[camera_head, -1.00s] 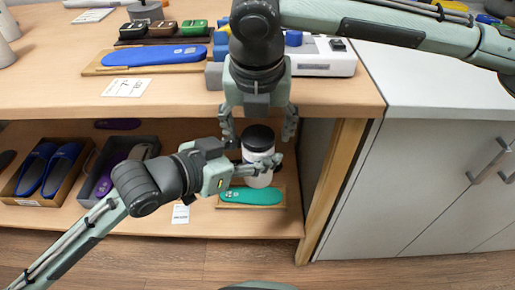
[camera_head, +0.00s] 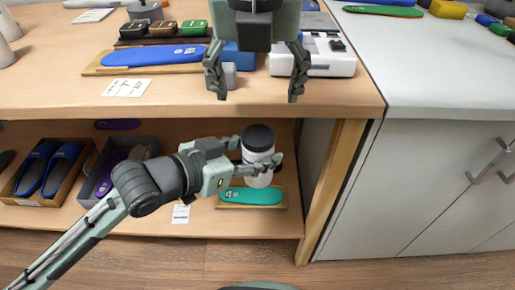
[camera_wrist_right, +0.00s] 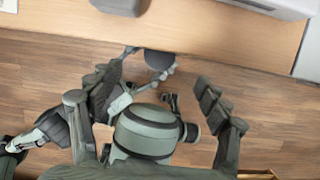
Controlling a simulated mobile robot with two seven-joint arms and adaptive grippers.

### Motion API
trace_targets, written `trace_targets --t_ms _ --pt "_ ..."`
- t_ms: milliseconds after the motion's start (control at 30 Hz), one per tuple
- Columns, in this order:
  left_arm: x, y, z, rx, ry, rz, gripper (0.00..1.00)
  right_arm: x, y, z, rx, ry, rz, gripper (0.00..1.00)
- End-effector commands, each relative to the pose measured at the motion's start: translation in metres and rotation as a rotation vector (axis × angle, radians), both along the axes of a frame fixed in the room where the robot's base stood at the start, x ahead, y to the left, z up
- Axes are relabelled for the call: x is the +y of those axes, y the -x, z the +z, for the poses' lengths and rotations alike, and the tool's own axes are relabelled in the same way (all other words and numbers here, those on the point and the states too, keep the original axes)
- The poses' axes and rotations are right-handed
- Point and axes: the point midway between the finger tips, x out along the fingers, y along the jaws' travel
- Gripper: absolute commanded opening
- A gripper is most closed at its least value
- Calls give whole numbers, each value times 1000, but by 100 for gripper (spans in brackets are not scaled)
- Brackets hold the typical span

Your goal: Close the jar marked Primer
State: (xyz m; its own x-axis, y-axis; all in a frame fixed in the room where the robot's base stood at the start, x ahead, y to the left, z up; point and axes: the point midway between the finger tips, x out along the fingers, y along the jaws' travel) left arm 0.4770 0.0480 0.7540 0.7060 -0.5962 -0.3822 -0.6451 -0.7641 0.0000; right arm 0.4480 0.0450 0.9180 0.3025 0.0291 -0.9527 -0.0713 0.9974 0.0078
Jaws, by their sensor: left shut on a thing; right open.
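A white jar (camera_head: 258,156) with a black lid (camera_head: 258,136) is held upright in front of the lower shelf in the head view. The lid sits on top of the jar and looks level; I cannot tell how tight it is. No marking on the jar is readable. My left gripper (camera_head: 259,168) is shut around the jar's body. My right gripper (camera_head: 255,96) is open and empty, above the jar and apart from it, in front of the table's edge. In the right wrist view the dark lid (camera_wrist_right: 159,60) shows between and beyond the open fingers (camera_wrist_right: 155,95).
The wooden table (camera_head: 185,98) holds a blue insole (camera_head: 160,55) on a board and a white device (camera_head: 318,65). On the shelf below are a teal insole (camera_head: 252,196) and boxes with blue slippers (camera_head: 50,168) and purple footwear (camera_head: 112,170). A grey cabinet (camera_head: 430,180) stands right.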

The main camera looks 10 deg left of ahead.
Motion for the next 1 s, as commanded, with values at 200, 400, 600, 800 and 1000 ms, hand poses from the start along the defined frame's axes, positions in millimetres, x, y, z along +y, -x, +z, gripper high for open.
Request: trace_targets --t_ms 200,400,600,800,1000 --pt "0 0 1 -3 1 0 0 -1 12 14 6 7 3 76" --pt "0 0 1 -3 1 0 0 -1 12 13 7 7 5 76" --pt "0 0 1 -3 1 0 0 -1 9 2 8 9 5 76" --pt "0 0 1 -3 1 0 0 -1 0 -31 10 11 5 76" --pt "0 0 1 -3 1 0 0 0 -12 -67 10 10 5 76"
